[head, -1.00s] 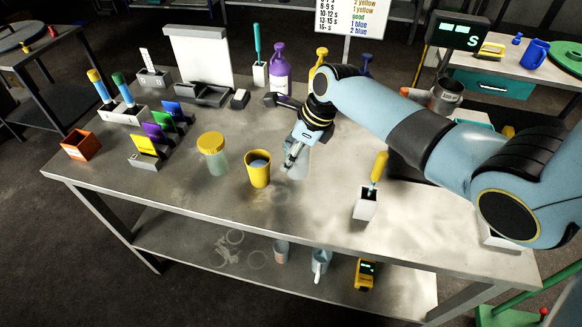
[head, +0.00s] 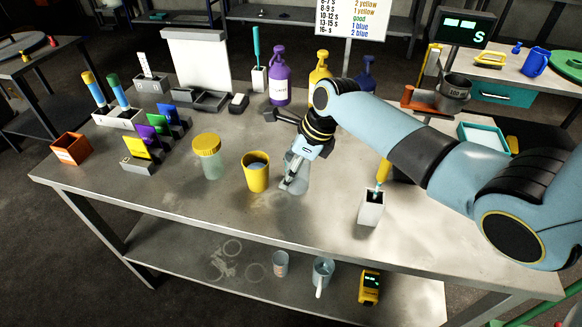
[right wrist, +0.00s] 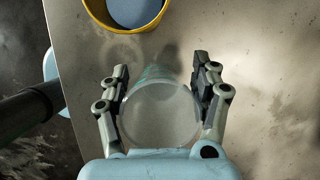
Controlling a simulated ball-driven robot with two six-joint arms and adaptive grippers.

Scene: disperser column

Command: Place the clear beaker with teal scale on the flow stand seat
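The clear beaker (head: 302,176) is near the front middle of the workbench, right of a yellow cup. In the right wrist view the beaker (right wrist: 160,115) appears as a pale round rim with a teal tint on its far side. My right gripper (head: 293,172) is at the beaker, and its fingers (right wrist: 162,85) flank it on both sides. Whether the pads press on the glass cannot be made out. A metal cup (head: 455,88) with an orange base (head: 420,104) stands at the back right, perhaps the flow stand; its seat is not clearly visible. My left gripper is out of view.
The yellow cup (head: 256,176) and a yellow-lidded jar (head: 208,160) stand close left of the beaker. A white holder (head: 371,208) with a yellow-handled tool stands to its right. Pump bottles (head: 279,80) stand behind. A teal tray (head: 483,138) is at the right.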

